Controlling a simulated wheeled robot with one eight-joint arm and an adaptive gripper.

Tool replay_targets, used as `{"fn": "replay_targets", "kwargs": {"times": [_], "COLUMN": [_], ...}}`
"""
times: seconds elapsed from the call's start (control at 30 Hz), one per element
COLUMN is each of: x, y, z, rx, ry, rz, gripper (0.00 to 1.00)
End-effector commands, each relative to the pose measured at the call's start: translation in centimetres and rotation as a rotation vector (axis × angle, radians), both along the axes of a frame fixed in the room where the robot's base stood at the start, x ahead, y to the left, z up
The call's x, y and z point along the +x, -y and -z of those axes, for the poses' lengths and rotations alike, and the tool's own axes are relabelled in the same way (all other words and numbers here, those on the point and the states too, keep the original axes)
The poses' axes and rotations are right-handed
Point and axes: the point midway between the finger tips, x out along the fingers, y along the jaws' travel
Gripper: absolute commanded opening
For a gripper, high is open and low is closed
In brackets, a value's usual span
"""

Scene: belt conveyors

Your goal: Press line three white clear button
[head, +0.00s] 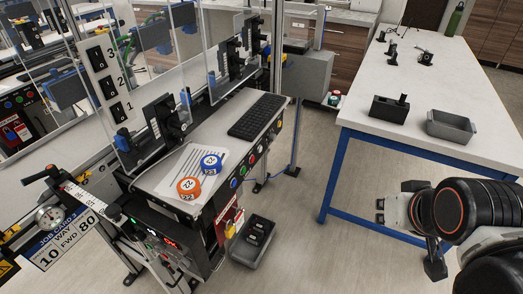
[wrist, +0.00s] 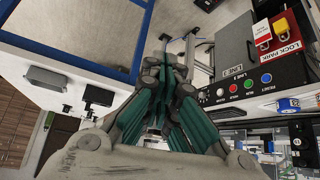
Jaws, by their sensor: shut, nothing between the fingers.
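A control panel edge with a row of coloured buttons runs along the front of the desk (head: 212,153) in the head view. A small pale button (head: 258,149) sits beside the red one there. My gripper (head: 380,211) is shut and empty, well right of the desk in the head view. Its teal fingers (wrist: 165,65) fill the middle of the wrist view, apart from the panel.
A keyboard (head: 257,116), an orange puck (head: 188,186) and a blue puck (head: 210,163) lie on the desk. A grey bin (head: 236,252) stands on the floor below. A white table with blue legs (head: 365,75) stands at right. Open floor lies between.

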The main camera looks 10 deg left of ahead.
Motion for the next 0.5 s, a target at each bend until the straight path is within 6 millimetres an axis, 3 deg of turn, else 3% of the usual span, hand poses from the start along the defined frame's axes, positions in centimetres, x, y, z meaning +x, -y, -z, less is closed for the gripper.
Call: {"fn": "replay_targets", "kwargs": {"times": [0.5], "x": [0.42], "y": [-0.18], "z": [-0.08], "rx": [0.012], "ry": [0.002], "rz": [0.004], "gripper": [0.00]}}
